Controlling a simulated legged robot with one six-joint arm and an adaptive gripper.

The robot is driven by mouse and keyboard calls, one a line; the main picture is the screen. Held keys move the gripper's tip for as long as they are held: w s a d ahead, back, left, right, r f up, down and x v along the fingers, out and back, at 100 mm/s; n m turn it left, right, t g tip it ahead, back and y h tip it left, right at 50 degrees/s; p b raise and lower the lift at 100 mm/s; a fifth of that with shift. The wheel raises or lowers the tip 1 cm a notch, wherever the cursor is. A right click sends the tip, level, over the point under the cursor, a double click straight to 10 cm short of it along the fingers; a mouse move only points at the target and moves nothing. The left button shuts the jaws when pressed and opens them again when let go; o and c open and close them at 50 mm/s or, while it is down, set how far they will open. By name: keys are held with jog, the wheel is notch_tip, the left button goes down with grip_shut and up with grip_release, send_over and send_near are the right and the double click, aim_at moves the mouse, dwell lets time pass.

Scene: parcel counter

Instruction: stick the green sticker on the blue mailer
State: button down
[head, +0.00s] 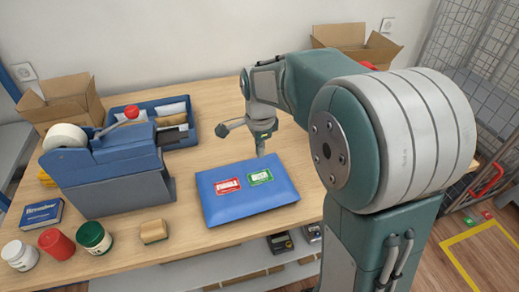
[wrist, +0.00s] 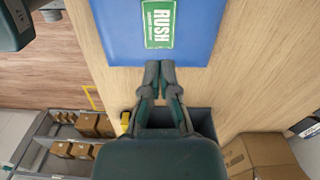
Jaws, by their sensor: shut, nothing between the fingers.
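The blue mailer (head: 249,202) lies flat on the wooden counter in front of my arm. The green sticker (head: 260,177) lies on its upper right part, beside a red sticker (head: 228,186). In the wrist view the green sticker (wrist: 160,24) reads "RUSH" and lies flat on the blue mailer (wrist: 201,34), apart from the fingers. My gripper (head: 260,152) is at the mailer's far edge. In the wrist view the fingers (wrist: 160,66) are together with nothing between them, just short of the green sticker.
A blue tape dispenser (head: 110,170) stands at the left, with a blue tray (head: 186,130) behind it. Several jars, a sponge (head: 153,231) and a small blue box (head: 41,214) lie along the front left. Cardboard boxes (head: 60,101) stand at the back. Counter behind the mailer is clear.

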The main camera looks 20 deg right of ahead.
aim_at(260, 176)
jog(key=shift+f+m, duration=0.45)
jog(key=shift+m, duration=0.25)
jog(key=shift+f, duration=3.15)
jog(key=shift+f, duration=0.8)
jog(key=shift+r, duration=4.05)
